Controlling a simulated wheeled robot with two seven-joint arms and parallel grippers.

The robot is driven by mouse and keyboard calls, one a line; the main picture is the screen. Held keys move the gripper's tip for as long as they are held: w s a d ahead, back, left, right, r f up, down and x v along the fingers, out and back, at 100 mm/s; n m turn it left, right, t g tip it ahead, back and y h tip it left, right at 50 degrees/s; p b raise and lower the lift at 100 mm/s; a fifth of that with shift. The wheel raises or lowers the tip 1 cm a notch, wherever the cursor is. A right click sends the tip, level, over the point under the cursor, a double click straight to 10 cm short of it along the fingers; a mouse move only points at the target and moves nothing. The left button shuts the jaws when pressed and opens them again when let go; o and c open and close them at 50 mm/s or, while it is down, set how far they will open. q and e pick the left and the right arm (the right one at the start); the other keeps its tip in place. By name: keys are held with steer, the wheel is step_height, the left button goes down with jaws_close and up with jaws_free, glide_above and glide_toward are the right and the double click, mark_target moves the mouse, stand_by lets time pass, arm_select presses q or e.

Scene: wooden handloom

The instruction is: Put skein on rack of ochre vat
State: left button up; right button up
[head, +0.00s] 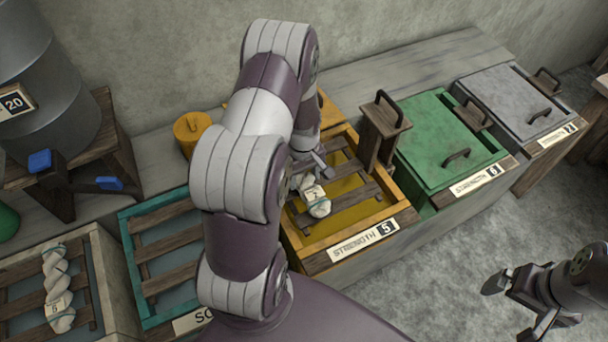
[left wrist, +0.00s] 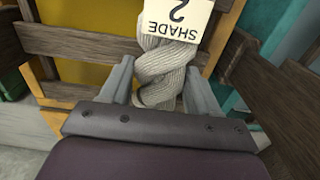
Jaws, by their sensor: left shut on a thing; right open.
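The ochre vat (head: 318,246) has an orange rim, a label with "STRENGTH 5" and a slatted wooden rack (head: 357,198) over yellow liquid. A pale twisted skein (head: 317,203) is at the left part of this rack; I cannot tell whether it touches the slats. My left gripper (head: 303,172) is shut on the skein, partly hidden behind my arm. In the left wrist view the skein (left wrist: 160,75) lies between the fingers, with a "SHADE 2" tag (left wrist: 176,17) on it. My right gripper (head: 520,303) is open and empty at the lower right, away from the vats.
A green-lidded vat (head: 437,140) and a grey-lidded vat (head: 510,103) stand to the right. A wooden handled block (head: 383,130) stands at the ochre vat's right edge. A teal vat (head: 163,240) and a tray with another skein (head: 57,290) are left. An ochre canister (head: 190,130) stands behind.

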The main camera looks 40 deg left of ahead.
mark_target(305, 176)
arm_select(q)
steer(key=shift+f, duration=0.4)
steer(key=shift+f, duration=0.2)
steer(key=o, duration=1.2)
steer(key=shift+c, duration=0.2)
steer(key=shift+r, duration=0.1)
step_height(305, 176, up, 12)
steer(key=s+d+r+m, duration=0.3)
steer(key=s+d+m, duration=0.1)
steer(key=d+m, duration=0.2)
steer(key=s+d+r+m+t, duration=0.1)
steer(key=s+d+r+m, duration=0.1)
steer(key=s+d+m, duration=0.2)
steer(key=d+m, duration=0.2)
steer(key=d, duration=0.1)
steer(key=shift+s+d+r+m, duration=0.25)
steer(key=shift+d+r+m, duration=0.15)
